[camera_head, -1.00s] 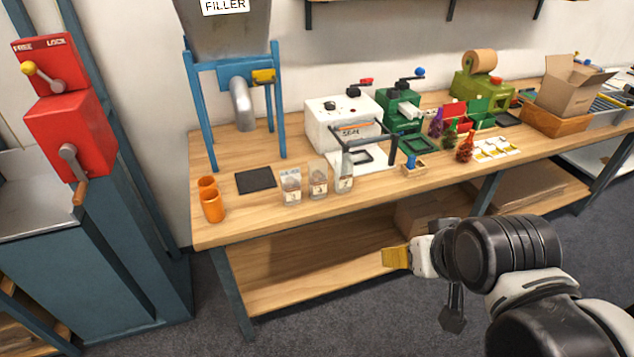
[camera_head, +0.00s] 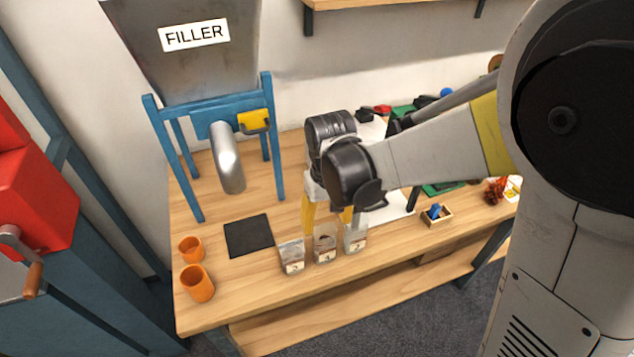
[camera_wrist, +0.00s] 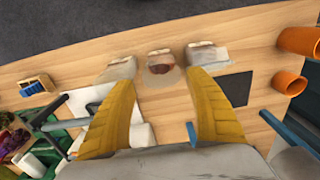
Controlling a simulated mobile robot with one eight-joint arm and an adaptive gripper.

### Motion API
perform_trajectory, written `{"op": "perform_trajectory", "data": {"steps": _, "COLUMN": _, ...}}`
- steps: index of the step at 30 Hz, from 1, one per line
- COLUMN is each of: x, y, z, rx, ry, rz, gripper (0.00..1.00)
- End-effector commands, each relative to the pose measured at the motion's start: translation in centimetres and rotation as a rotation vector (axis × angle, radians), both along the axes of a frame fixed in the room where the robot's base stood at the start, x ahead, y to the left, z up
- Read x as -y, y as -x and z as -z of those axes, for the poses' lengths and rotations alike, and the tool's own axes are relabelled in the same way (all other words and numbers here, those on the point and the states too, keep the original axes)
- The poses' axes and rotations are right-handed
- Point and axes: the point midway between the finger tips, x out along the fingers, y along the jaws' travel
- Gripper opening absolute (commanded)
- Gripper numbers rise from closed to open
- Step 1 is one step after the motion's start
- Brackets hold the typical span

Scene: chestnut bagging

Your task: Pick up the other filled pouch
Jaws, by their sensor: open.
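Three clear pouches stand in a row near the bench's front edge: a left pouch (camera_head: 292,257), a middle pouch (camera_head: 325,244) and a right pouch (camera_head: 355,238). Brown contents show in the middle pouch, also seen in the wrist view (camera_wrist: 161,68). How full the outer two are is hard to tell. My gripper (camera_head: 327,214) is open, its yellow fingers pointing down above and just behind the row. In the wrist view, the middle pouch appears between and beyond the fingertips (camera_wrist: 160,82); no hold on it shows.
A small wooden box with a blue item (camera_head: 436,216) stands to the right. My arm hides much of the sealer area.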

Motion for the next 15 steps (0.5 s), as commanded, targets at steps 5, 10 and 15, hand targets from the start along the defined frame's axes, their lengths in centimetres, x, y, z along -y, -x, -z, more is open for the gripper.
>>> {"op": "perform_trajectory", "data": {"steps": 5, "x": -0.3, "y": -0.1, "z": 2.3, "rx": -0.013, "ry": 0.004, "rz": -0.006, "gripper": 0.63}}
{"op": "perform_trajectory", "data": {"steps": 10, "x": -0.3, "y": -0.1, "z": 5.1, "rx": -0.012, "ry": 0.004, "rz": -0.005, "gripper": 0.63}}
{"op": "perform_trajectory", "data": {"steps": 15, "x": -0.3, "y": -0.1, "z": 6.1, "rx": -0.012, "ry": 0.003, "rz": -0.005, "gripper": 0.63}}
